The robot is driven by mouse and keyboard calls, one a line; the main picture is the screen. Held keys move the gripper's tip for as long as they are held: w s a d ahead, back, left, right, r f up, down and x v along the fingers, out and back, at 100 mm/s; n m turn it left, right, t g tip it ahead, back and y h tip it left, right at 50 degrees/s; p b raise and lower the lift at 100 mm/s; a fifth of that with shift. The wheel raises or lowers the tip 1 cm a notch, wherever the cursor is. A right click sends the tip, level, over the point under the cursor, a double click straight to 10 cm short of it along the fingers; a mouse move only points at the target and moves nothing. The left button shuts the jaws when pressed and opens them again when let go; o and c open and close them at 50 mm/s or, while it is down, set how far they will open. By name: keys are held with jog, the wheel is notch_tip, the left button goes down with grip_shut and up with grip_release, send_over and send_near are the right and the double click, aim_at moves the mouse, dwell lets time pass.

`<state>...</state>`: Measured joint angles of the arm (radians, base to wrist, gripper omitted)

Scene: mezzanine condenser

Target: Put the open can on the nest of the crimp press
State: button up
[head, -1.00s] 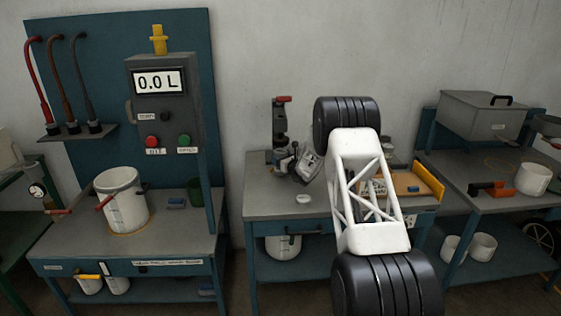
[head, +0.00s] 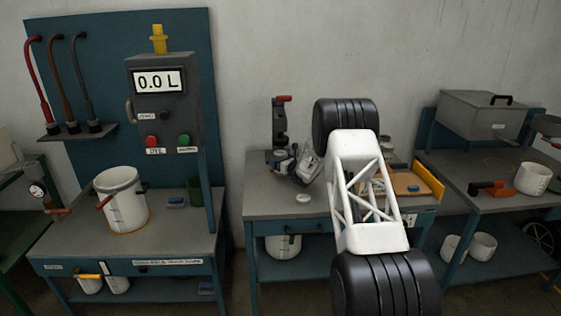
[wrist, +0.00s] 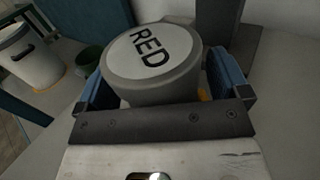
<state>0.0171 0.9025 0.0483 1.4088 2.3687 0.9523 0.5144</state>
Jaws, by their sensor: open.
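A round grey can (wrist: 130,85) fills the space between my fingers in the wrist view. Its pale, flat round top bears the word RED, and I see no open mouth there. My gripper (wrist: 160,78) is open, with one blue finger on each side of the can. In the head view my gripper (head: 306,165) is tilted beside the crimp press (head: 280,122), a dark upright column with a red handle. A dark column also rises behind the can in the wrist view. The nest is hidden, so I cannot tell what the can rests on.
A small white disc (head: 303,198) lies on the middle bench (head: 275,208). Left stand a white bucket (head: 126,209), a green cup (head: 194,190) and a dispenser reading 0.0 L (head: 160,83). My arm hides part of the middle bench. A tray with a yellow edge (head: 428,182) stands right.

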jog(key=shift+r, duration=0.2)
jog(key=shift+v, duration=5.95)
